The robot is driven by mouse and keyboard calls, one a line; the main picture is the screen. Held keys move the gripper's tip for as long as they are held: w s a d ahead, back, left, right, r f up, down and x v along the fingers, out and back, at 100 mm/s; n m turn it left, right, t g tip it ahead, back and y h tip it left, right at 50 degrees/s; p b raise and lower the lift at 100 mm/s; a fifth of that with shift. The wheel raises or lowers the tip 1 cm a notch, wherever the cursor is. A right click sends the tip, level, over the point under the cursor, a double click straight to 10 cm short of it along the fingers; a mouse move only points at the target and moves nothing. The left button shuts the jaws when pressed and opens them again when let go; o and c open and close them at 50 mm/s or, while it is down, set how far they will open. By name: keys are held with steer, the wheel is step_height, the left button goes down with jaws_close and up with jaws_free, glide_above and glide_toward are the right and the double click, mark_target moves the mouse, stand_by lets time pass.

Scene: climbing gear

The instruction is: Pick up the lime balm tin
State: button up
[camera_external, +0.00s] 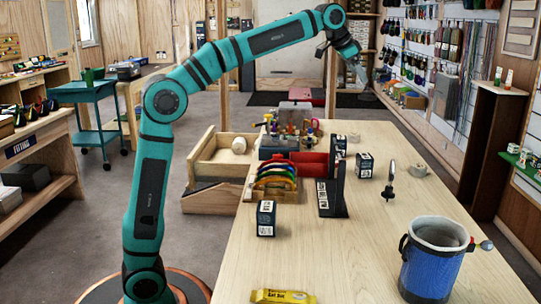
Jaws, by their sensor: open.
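My gripper (361,76) hangs from the end of my raised teal arm, high above the far right part of the wooden table (350,262). It points down and is open, with nothing visible between its fingers. I cannot make out a lime balm tin for certain in this view. It may be too small to tell or hidden behind the items in the middle of the table.
Dark boxes (266,218), a black upright stand (333,190), colourful curved pieces (275,177) and a red tray (309,163) crowd the table's middle. A blue bucket (428,267) stands front right, a yellow packet (283,297) at the front. The front middle is clear.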

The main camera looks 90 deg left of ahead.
steer(key=w+a+f+g, duration=0.1)
steer(key=w+a+f, duration=0.1)
steer(key=a, duration=0.4)
steer(key=w+a+f+g, duration=0.2)
steer(key=a+f, duration=0.1)
steer(key=a, duration=0.3)
steer(key=g+h, duration=0.2)
glide_toward(354, 134)
steer(key=shift+n, duration=0.3)
steer(key=f, duration=0.4)
steer(key=shift+w+a+f, duration=0.1)
steer(key=shift+a+f, duration=0.1)
steer(key=shift+a, duration=0.2)
steer(key=shift+w+d+f, duration=0.1)
steer(key=shift+w+f, duration=0.05)
steer(key=shift+f, duration=0.75)
steer(key=shift+w+d+f, duration=0.1)
steer(key=shift+f, duration=0.75)
steer(key=shift+w+d+f, duration=0.1)
steer(key=shift+w+f, duration=0.05)
steer(key=shift+f, duration=0.75)
steer(key=shift+c, duration=0.4)
steer(key=c, duration=1)
